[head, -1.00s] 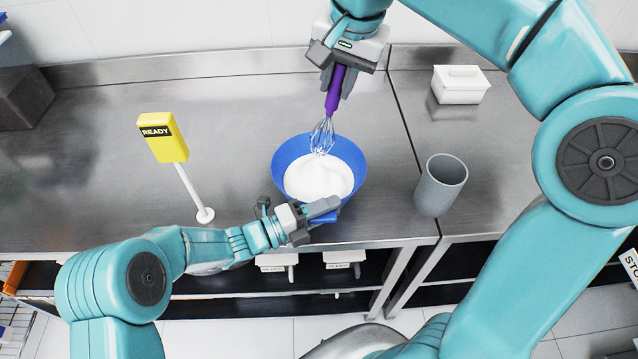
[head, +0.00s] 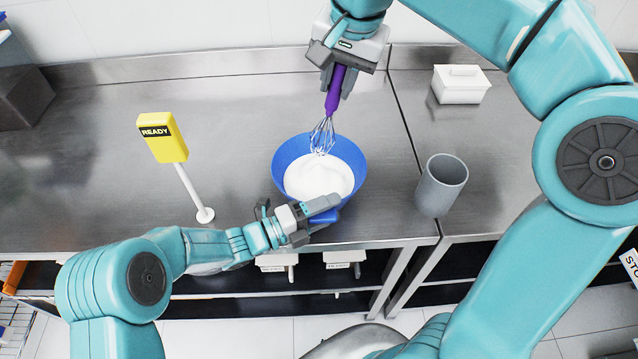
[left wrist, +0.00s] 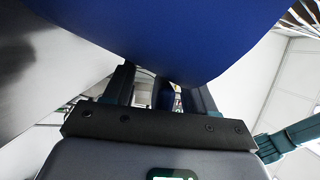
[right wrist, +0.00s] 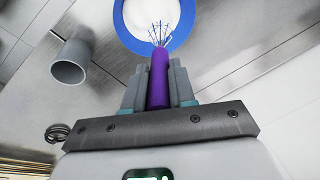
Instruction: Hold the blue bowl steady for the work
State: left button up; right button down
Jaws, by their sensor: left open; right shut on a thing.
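The blue bowl (head: 284,157) stands upright on the steel counter, filled with white foamy stuff (head: 318,176). It also looms large in the left wrist view (left wrist: 175,35). My left gripper (head: 322,212) is open at the bowl's near side. A blue part of the bowl, like a handle, shows between its fingers; I cannot tell if they touch it. My right gripper (head: 337,82) is shut on the purple handle of a whisk (right wrist: 158,78). The whisk's wires (head: 322,135) reach down to the bowl's far side, their tips at the foam.
A yellow READY sign (head: 164,140) on a white post stands left of the bowl. A grey cup (head: 441,184) stands to the right, and a white lidded box (head: 461,84) behind it. The counter (head: 90,190) at left is mostly clear.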

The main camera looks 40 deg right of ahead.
pick_arm(q)
jog(key=shift+a, duration=0.4)
pick_arm(e)
jog(key=shift+s, duration=0.1)
pick_arm(q)
jog(key=w+a, duration=0.2)
jog(key=a, duration=0.9)
pick_arm(e)
jog(key=shift+r, duration=0.1)
jog(key=shift+w+r+p, duration=0.2)
jog(key=shift+r+p, duration=0.1)
jog(key=shift+p, duration=0.15)
jog(key=p+v, duration=0.3)
jog(key=shift+w+r+p, duration=0.25)
jog(key=shift+r+p, duration=0.15)
jog(key=shift+r, duration=0.1)
jog(key=shift+w+r+p, duration=0.15)
jog(key=shift+r+p, duration=0.2)
jog(key=shift+r, duration=0.35)
pick_arm(q)
notch_tip(320, 180, up, 5)
jog(key=shift+r, duration=0.1)
jog(key=shift+d, duration=0.1)
pick_arm(e)
jog(key=shift+d, duration=0.1)
